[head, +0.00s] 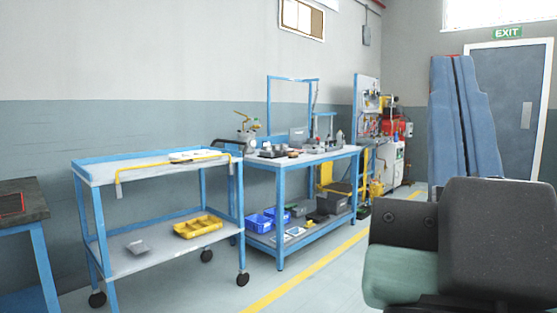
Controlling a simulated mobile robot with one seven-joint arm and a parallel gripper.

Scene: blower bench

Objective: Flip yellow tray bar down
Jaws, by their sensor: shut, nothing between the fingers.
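The yellow bar (172,161) is a thin rail along the front side of the upper tray of a blue-framed cart (101,178). It stands up a little above the tray's front edge. Its bent ends meet pale brackets near the left and right ends of that edge. My gripper (454,62) is at the right of the head view, its two blue fingers upright and side by side. They look closed and hold nothing. The fingers' lower part is hidden behind dark parts of my arm. The gripper appears well to the right of the bar and touches nothing that I can see.
The cart's lower shelf holds a yellow tray (198,227) and a small grey item (138,247). A blue workbench (300,160) with tools and blue bins (261,223) stands right of the cart. A dark-topped table (22,188) is at the left. The floor in front is clear.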

